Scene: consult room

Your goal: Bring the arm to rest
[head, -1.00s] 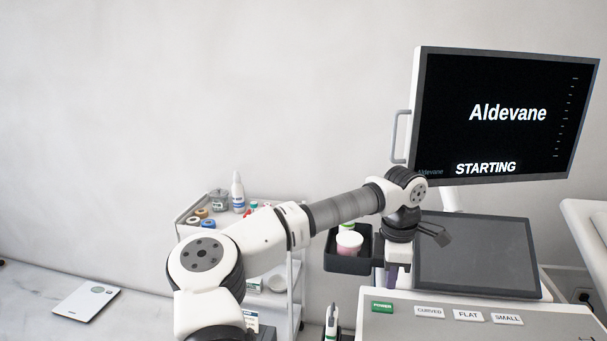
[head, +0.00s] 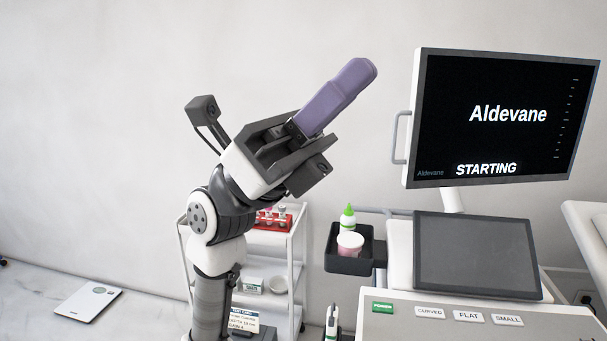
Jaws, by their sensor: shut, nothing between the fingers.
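My gripper (head: 358,75) is raised in the middle of the head view, in front of the bare wall. Its long purple fingers are shut together and point up and to the right, with nothing seen between them. My arm rises from the bottom edge of the view and is bent at the wrist. The gripper is left of the monitor and apart from it, touching nothing that I can see. My arm and gripper hide part of the white trolley behind them.
An ultrasound console has a monitor (head: 496,115) reading "STARTING", a dark touchscreen (head: 475,255) and a green power button (head: 383,307). A black side tray (head: 349,266) holds a green-capped bottle (head: 348,218) and a pink-and-white jar (head: 350,243). A white trolley (head: 297,255) stands behind my arm. A scale (head: 88,303) lies on the floor.

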